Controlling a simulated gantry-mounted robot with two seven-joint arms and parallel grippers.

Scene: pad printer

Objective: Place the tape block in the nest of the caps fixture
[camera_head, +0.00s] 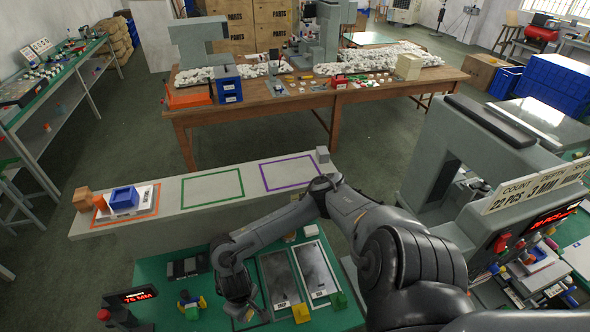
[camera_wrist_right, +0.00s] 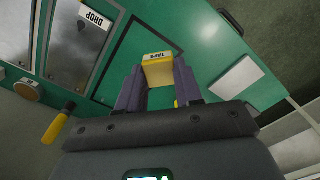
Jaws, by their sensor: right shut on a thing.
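My right gripper (camera_wrist_right: 158,85) is shut on the tape block (camera_wrist_right: 158,71), a yellow block with a pale top lettered TAPE. In the head view this gripper (camera_head: 243,308) points down over the green work surface, left of two grey panels, and a bit of the yellow block shows at its tip. No fixture is labelled as the caps one. A white fixture plate (camera_head: 141,206) with a blue block (camera_head: 124,197) on it stands in the orange outline on the pale shelf. A similar blue and white fixture (camera_head: 538,256) is at the machine on the right. My left gripper is not in view.
A small display box (camera_head: 130,297) is at the front left. The green (camera_head: 212,187) and purple (camera_head: 291,172) outlines on the shelf are empty.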

